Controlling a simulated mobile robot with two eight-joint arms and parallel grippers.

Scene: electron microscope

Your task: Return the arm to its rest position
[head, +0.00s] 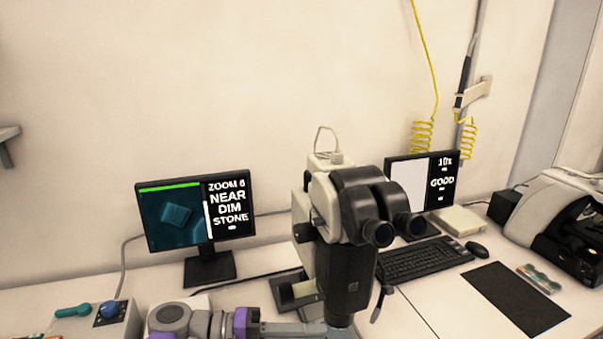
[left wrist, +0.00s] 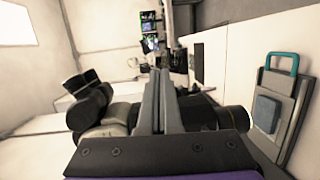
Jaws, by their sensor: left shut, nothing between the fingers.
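My left arm (head: 240,322), grey with purple bands, comes in along the bottom edge of the head view, in front of the microscope's base. Its far end runs low beside the dark microscope body, and I cannot make out the fingers there. In the left wrist view my left gripper (left wrist: 160,75) has its two grey fingers together with nothing between them. The microscope (head: 345,225) stands upright with two black eyepieces. In the left wrist view, dark rounded parts lie close on both sides of the fingers; I cannot tell whether they touch. My right gripper is not in view.
A monitor (head: 180,215) reads "ZOOM 6 NEAR DIM STONE" with a green bar. A keyboard (head: 425,260), mouse (head: 477,249) and dark mat (head: 510,298) lie to the right. A control box with a blue knob (head: 109,310) sits lower left.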

